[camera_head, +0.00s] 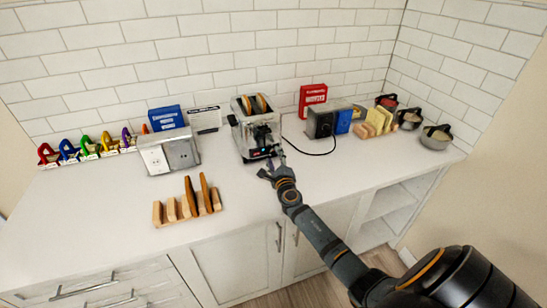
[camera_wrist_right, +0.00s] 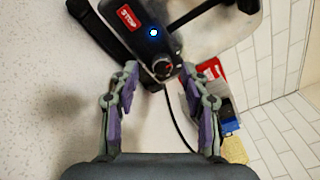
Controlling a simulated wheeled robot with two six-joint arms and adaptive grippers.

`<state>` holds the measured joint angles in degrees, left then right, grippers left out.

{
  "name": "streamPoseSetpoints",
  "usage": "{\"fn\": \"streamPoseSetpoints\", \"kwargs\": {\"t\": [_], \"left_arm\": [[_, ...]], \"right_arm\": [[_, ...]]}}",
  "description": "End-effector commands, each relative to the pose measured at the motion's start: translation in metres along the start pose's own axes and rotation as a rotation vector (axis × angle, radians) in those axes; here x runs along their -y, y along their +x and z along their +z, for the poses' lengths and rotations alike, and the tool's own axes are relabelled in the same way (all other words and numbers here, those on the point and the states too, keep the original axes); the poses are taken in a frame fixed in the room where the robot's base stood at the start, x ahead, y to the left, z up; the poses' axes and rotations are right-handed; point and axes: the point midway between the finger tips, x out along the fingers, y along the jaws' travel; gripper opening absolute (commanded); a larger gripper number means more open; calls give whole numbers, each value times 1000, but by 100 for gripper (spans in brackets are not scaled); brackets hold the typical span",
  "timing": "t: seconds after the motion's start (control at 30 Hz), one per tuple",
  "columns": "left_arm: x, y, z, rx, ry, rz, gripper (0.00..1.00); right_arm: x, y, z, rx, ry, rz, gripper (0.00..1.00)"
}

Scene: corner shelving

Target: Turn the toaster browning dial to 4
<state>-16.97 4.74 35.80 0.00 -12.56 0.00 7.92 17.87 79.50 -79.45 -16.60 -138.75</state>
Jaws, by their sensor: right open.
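The toaster (camera_head: 243,138) stands on the counter near the wall, with two browned slices in its top slots. In the wrist view its dark front panel (camera_wrist_right: 140,45) shows a red STOP label (camera_wrist_right: 128,17), a lit blue light (camera_wrist_right: 153,32) and the browning dial (camera_wrist_right: 162,67), a small round knob with a red mark. The dial's numbers are too small to read. My right gripper (camera_head: 272,166) is open in front of the toaster's lower front. In the wrist view its fingertips are on either side of the dial, apparently apart from it. My left gripper is not in view.
A wooden rack (camera_head: 187,207) stands at the front left. A grey box with sockets (camera_head: 154,158) is left of the toaster. The counter's front middle is clear.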

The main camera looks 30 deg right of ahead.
Motion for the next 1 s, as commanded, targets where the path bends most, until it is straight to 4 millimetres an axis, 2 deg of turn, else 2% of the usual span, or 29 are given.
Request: {"fn": "streamPoseSetpoints", "kwargs": {"t": [0.03,0.13,0.43,0.77,1.0], "left_arm": [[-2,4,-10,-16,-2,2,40],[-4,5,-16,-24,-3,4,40],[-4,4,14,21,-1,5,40],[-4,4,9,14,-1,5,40],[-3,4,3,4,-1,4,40]], "right_arm": [[-1,6,-1,0,1,-1,46],[-1,14,0,0,2,0,46],[0,17,0,0,2,1,46],[0,17,0,0,2,1,2],[0,17,0,-1,9,2,0]]}}
